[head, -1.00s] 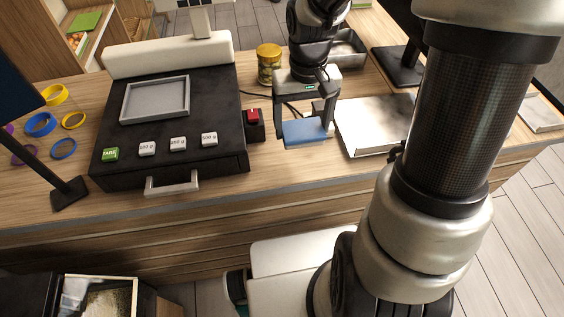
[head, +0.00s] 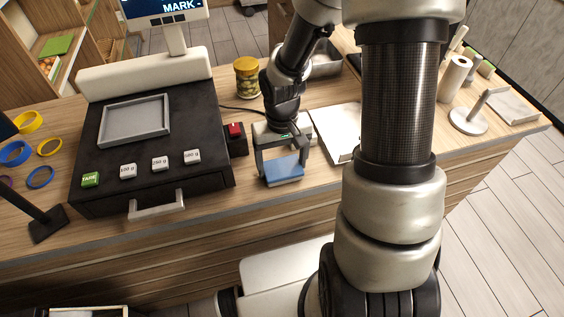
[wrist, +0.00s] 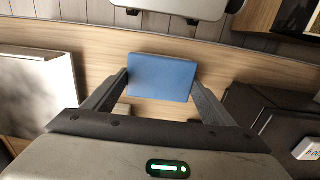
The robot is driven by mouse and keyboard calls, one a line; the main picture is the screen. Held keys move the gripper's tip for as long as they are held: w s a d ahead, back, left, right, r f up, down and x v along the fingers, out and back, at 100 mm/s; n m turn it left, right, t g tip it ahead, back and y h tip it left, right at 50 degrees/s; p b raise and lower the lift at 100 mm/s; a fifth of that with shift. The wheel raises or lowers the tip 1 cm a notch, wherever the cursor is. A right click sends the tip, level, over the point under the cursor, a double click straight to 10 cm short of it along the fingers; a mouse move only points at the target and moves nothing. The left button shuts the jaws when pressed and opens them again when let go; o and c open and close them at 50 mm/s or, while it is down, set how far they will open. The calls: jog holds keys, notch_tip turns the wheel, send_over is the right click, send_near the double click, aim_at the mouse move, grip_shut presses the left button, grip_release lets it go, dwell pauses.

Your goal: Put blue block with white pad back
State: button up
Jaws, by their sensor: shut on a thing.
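My gripper (head: 283,168) is shut on the blue block (head: 284,171), with one finger at each side of it. The block is just right of the black register, at the front of the wooden counter. In the wrist view the blue block (wrist: 161,77) sits between the two fingertips, its flat blue face towards the camera. A small pale patch shows below the block in that view; I cannot tell if it is the white pad. I cannot tell whether the block touches the counter.
The black register (head: 150,150) with labelled keys and a red-topped black box (head: 236,137) stand close left. A white slab (head: 338,132) lies to the right. A yellow-lidded jar (head: 247,78) stands behind. Bare counter (head: 240,185) shows around the gripper.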

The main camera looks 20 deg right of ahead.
aim_at(282, 166)
jog(key=shift+f, duration=0.15)
jog(key=o, duration=1)
notch_tip(282, 166, up, 12)
jog(key=p, duration=0.1)
jog(key=shift+r, duration=0.25)
